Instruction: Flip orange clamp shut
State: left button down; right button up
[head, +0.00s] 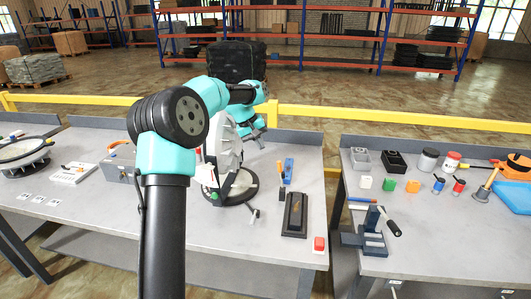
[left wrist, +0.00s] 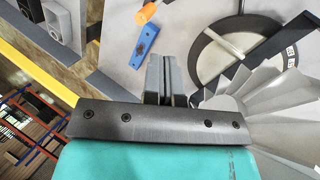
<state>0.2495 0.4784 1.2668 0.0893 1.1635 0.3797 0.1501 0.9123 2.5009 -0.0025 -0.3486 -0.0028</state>
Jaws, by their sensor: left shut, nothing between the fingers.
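An orange piece (head: 281,181), which looks like the clamp handle, stands beside a blue part (head: 288,169) on the middle table, right of the round dark base (head: 240,184). In the left wrist view the orange piece (left wrist: 146,12) is at the top, just beyond the blue part (left wrist: 145,46). I cannot tell the clamp's exact position. My left gripper (head: 262,141) is shut and empty, above the back of the table beside the white finned disc (head: 224,150). Its closed fingers (left wrist: 166,75) show in the left wrist view, apart from the blue part. My right gripper is out of view.
A grey box (head: 118,166) stands left of my arm. A yellow rail (head: 300,111) runs behind the tables. The right table holds a lever press (head: 373,232).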

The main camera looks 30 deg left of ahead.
pick_arm(q)
send_over(281, 174)
jog(key=s+a, duration=0.2)
jog(key=a, duration=0.2)
notch_tip(281, 174, down, 9)
jog(key=shift+w+d+r, duration=0.15)
jog(key=shift+d+r, duration=0.1)
jog(key=shift+r, duration=0.1)
jog(key=shift+w+d+y, duration=0.1)
jog(key=shift+d+y, duration=0.15)
jog(key=shift+y, duration=0.15)
